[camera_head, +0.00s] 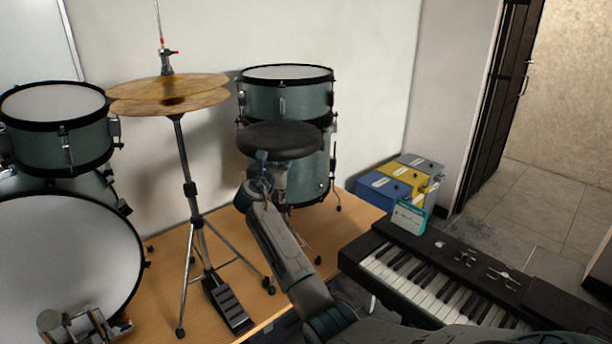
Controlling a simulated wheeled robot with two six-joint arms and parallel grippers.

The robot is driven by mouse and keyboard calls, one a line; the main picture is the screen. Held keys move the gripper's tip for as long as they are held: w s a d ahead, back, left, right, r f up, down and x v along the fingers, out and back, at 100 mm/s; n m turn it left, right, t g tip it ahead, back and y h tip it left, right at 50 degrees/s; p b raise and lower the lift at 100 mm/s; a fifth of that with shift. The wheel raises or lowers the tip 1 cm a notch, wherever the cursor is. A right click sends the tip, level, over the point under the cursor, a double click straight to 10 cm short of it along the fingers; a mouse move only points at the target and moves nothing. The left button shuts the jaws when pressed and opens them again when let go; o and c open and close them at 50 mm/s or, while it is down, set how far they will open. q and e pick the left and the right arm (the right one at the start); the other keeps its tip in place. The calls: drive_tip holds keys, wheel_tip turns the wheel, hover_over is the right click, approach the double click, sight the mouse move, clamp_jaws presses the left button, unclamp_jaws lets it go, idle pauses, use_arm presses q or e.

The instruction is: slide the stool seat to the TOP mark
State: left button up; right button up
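The stool seat (290,142) is a dark round cushion in front of a teal drum. My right arm reaches up from the bottom right, and its gripper (262,172) is just under the seat's front left edge. I cannot tell whether the fingers touch the seat or its post, or whether they are open or shut. The post is mostly hidden behind my arm, and no TOP mark can be read.
A cymbal stand (188,190) with a pedal (229,306) is left of my arm, and a bass drum (65,255) is at far left. A keyboard (440,280) is close on the right. Blue and yellow boxes (384,190) stand behind it.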

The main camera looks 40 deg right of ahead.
drive_tip(key=p+v, duration=0.5)
drive_tip(key=v, duration=0.4)
drive_tip(key=shift+s, duration=0.15)
idle(0.4)
